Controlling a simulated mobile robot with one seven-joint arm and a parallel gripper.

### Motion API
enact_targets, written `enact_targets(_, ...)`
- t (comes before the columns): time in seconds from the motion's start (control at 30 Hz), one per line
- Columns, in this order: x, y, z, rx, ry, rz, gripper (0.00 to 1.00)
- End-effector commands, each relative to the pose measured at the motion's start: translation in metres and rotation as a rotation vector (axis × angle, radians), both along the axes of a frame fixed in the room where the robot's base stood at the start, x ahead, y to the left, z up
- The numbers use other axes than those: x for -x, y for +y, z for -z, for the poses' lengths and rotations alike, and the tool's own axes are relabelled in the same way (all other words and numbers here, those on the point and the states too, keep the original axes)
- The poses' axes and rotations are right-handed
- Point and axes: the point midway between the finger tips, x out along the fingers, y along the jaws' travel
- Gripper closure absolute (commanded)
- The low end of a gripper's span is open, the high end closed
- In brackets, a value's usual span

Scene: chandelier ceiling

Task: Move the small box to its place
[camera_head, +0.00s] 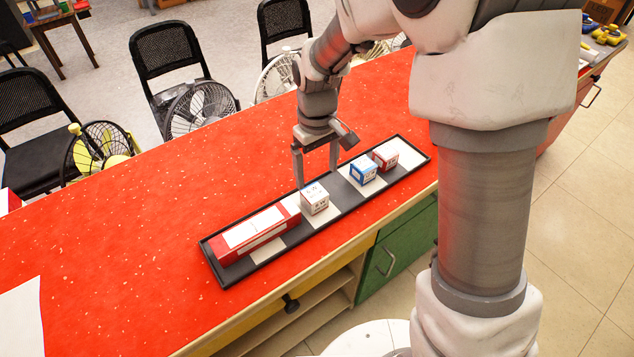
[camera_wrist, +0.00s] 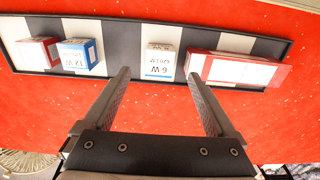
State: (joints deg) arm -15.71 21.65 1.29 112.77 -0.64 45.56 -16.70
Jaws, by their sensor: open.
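A long black tray (camera_head: 408,168) with pale cross stripes lies on the red counter. It holds a small white box (camera_head: 314,198), a small blue-and-white box (camera_head: 363,169), a small red-and-white box (camera_head: 385,157) and a long red-and-white box (camera_head: 250,233). My gripper (camera_head: 316,177) points down, open and empty, on the far side of the white box. In the wrist view, the white box (camera_wrist: 160,62) stands just beyond and between the fingertips (camera_wrist: 159,74), beside the long box (camera_wrist: 236,70). The blue box (camera_wrist: 77,54) and red box (camera_wrist: 37,53) stand left. Which box is meant cannot be told.
The red counter (camera_head: 150,240) is mostly clear around the tray. A white sheet (camera_head: 22,320) lies at its left front. Black chairs (camera_head: 165,60) and several fans (camera_head: 200,108) stand behind the counter. A green cabinet (camera_head: 400,255) is under its front edge.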

Motion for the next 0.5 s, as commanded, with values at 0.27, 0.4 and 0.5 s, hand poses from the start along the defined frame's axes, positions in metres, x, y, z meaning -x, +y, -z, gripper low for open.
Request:
enact_targets(0.27,0.000,0.000,-0.031,0.000,0.000,0.000,0.08)
enact_targets(0.4,0.000,-0.001,-0.034,0.000,-0.002,0.002,0.08)
enact_targets(0.5,0.003,-0.006,-0.044,-0.004,-0.019,0.020,0.08)
